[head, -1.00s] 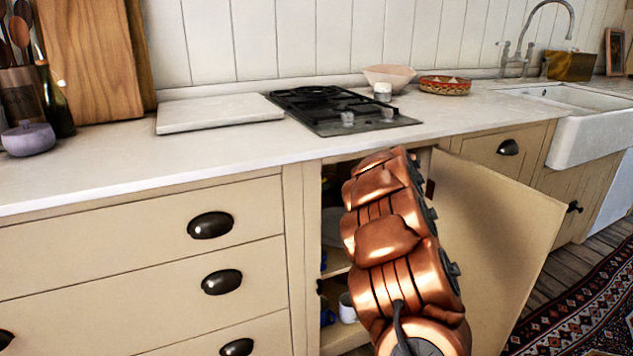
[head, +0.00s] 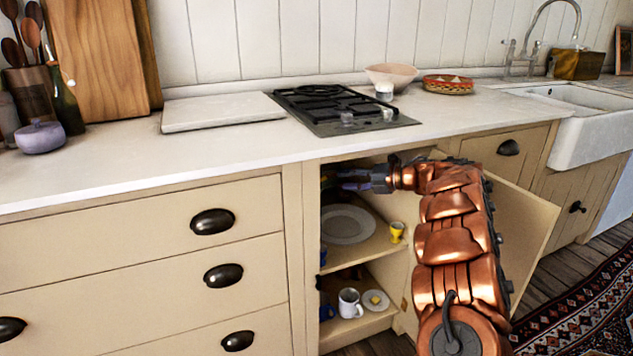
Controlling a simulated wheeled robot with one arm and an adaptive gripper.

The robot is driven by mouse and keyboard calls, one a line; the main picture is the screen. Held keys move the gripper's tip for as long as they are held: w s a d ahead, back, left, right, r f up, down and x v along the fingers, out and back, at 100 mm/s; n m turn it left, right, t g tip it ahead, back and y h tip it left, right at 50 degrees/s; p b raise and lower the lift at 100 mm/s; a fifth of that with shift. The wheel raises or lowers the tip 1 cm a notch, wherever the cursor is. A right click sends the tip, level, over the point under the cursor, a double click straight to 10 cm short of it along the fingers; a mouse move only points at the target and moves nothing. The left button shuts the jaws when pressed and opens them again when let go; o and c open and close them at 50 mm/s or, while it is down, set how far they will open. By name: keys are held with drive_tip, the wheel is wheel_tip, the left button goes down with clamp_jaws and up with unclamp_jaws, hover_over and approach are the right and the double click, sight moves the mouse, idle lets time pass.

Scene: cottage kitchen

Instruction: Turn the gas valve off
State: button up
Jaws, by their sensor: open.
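My gripper (head: 345,180) is inside the open cupboard below the hob, high up near its left inner side. Its fingers point left and are apart, and I see nothing held between them. I cannot make out the gas valve. The area around the fingertips is small and dark, and the cupboard's frame and my own arm cover part of the inside.
The cupboard door (head: 522,212) stands open to the right, beside my arm. A plate (head: 347,224) and a yellow egg cup (head: 397,231) are on the upper shelf. A white mug (head: 349,303) is below. The gas hob (head: 345,128) sits on the worktop above.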

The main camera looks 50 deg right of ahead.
drive_tip(key=b+x, duration=0.1)
drive_tip(key=x, duration=0.6)
drive_tip(key=shift+w, duration=0.35)
drive_tip(key=shift+a+f, duration=0.1)
drive_tip(key=shift+a, duration=0.05)
clamp_jaws()
